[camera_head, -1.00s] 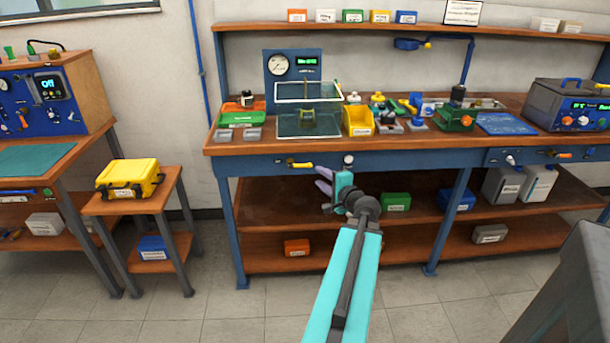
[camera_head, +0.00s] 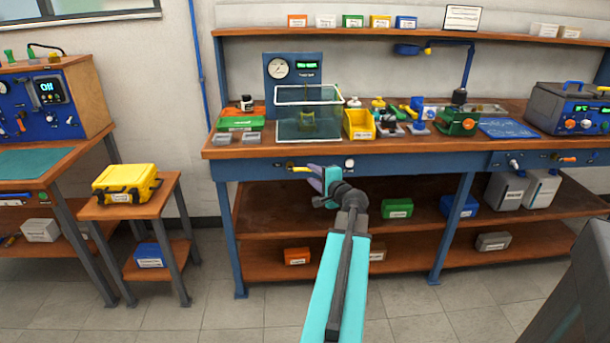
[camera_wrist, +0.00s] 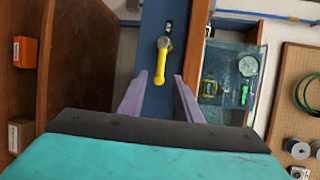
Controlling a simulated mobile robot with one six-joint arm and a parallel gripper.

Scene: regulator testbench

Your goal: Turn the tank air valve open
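The tank air valve has a yellow lever handle (camera_head: 301,169) on the blue front rail of the middle bench, below the clear tank (camera_head: 309,122). In the head view the handle lies roughly along the rail. The yellow handle also shows in the wrist view (camera_wrist: 160,66), ahead of the fingers and roughly between their lines. My gripper (camera_head: 313,178) is just right of and below the handle. In the wrist view my gripper (camera_wrist: 158,97) has its two purple fingers spread, with nothing between the tips. I see no clear contact with the handle.
A round knob (camera_head: 349,163) sits on the rail right of the handle. The bench top (camera_head: 240,150) overhangs above, and a wooden lower shelf (camera_head: 270,212) holds several boxes. A small table with a yellow case (camera_head: 127,183) stands left. The floor in front is clear.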

